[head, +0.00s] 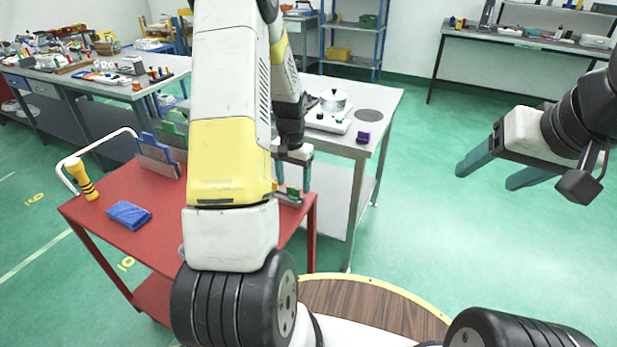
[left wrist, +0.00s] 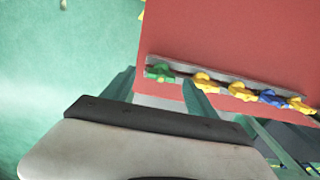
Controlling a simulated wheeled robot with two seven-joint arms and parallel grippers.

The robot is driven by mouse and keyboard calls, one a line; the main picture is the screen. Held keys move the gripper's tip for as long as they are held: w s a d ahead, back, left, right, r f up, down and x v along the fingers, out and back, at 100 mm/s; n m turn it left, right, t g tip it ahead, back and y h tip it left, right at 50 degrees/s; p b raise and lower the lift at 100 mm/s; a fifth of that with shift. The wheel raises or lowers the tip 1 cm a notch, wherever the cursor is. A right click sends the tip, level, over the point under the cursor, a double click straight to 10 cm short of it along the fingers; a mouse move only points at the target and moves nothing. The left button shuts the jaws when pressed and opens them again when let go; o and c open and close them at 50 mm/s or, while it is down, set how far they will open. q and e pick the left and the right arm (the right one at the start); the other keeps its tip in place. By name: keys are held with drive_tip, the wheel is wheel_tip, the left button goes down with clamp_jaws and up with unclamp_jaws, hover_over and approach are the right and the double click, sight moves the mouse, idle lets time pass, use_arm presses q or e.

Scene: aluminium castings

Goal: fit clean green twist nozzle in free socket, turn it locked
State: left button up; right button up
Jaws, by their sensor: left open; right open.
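A green twist nozzle (left wrist: 160,72) sits at the left end of a grey rail (left wrist: 183,72) on the red cart, in the left wrist view. In the head view a green nozzle (head: 293,191) shows at the cart's right edge. My left gripper (left wrist: 158,80) is open, its fingers on either side of the green nozzle in the picture; contact cannot be told. It also shows in the head view (head: 283,180), partly behind my arm. My right gripper (head: 490,172) is open and empty over the floor at right. A free socket cannot be made out. Whether the nozzle is clean cannot be told.
Yellow nozzles (left wrist: 202,80) and a blue nozzle (left wrist: 270,97) share the rail. The red cart (head: 160,240) carries a blue cloth (head: 129,214), a yellow torch (head: 82,178) and brushes (head: 158,155). A grey table (head: 385,97) behind holds a white fixture (head: 330,122) and purple block (head: 363,137).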

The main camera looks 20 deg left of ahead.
sight(293, 188)
use_arm(q)
wheel_tip(293, 188, down, 3)
drive_tip(key=shift+a+f, duration=0.1)
drive_tip(key=shift+c, duration=0.5)
drive_tip(key=c, duration=1.3)
drive_tip(key=shift+c, duration=0.2)
